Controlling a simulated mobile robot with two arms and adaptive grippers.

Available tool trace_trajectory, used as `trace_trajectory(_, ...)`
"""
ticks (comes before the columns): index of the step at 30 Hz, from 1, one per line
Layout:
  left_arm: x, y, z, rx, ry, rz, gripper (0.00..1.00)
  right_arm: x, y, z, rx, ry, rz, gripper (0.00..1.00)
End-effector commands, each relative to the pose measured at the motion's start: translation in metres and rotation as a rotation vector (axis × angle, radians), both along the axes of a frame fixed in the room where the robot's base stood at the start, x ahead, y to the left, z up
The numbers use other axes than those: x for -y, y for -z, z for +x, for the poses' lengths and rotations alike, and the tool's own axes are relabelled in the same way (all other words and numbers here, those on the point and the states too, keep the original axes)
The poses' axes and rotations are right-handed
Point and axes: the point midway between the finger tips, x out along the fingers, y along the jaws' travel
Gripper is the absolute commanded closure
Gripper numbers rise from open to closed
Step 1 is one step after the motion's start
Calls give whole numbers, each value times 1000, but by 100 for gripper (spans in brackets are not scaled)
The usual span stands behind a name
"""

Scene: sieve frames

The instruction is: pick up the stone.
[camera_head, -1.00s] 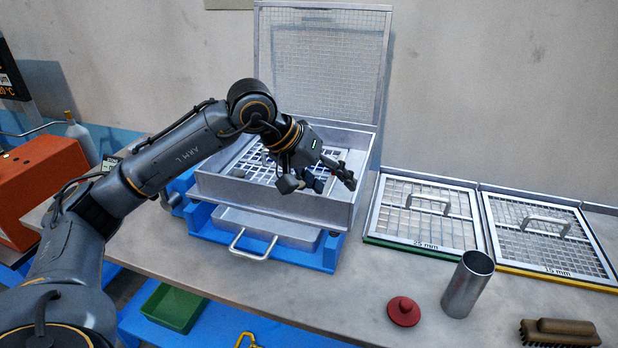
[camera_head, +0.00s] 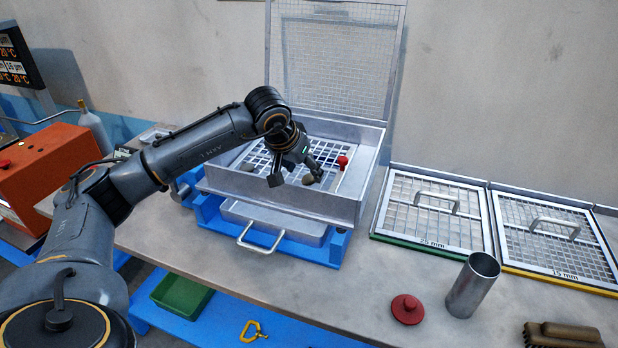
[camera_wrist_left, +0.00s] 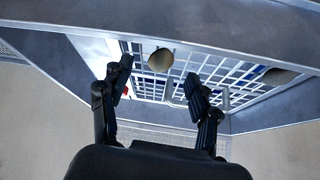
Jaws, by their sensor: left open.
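A grey-brown stone (camera_head: 308,180) lies on the white grid inside the metal sieve box (camera_head: 290,202). In the left wrist view this stone (camera_wrist_left: 160,60) shows as a rounded tan lump just beyond the gap between the fingers. A second stone (camera_head: 247,166) lies on the grid farther left; it also shows in the left wrist view (camera_wrist_left: 278,76). My left gripper (camera_head: 297,177) is over the box, fingers spread and empty. One finger hangs left of the first stone and the other is to its right. Contact with the stone cannot be made out.
A small red object (camera_head: 343,161) is at the right in the box. The mesh lid (camera_head: 335,55) stands open behind. The box walls surround the grid. To the right are two framed sieves (camera_head: 432,213) (camera_head: 555,240), a metal cup (camera_head: 472,285), a red disc (camera_head: 407,309) and a brush (camera_head: 562,335).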

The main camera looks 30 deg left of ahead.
Motion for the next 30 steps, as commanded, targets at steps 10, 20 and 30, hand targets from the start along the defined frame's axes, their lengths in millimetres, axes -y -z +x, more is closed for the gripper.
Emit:
trace_trajectory(10,-2,33,19,-1,0,-1,38,0,-15,2,5,1,1,60)
trace_trajectory(20,-2,33,19,0,1,0,69,0,-14,3,6,2,1,60)
trace_trajectory(30,-2,33,19,-1,0,-1,97,-1,-14,3,5,2,1,60)
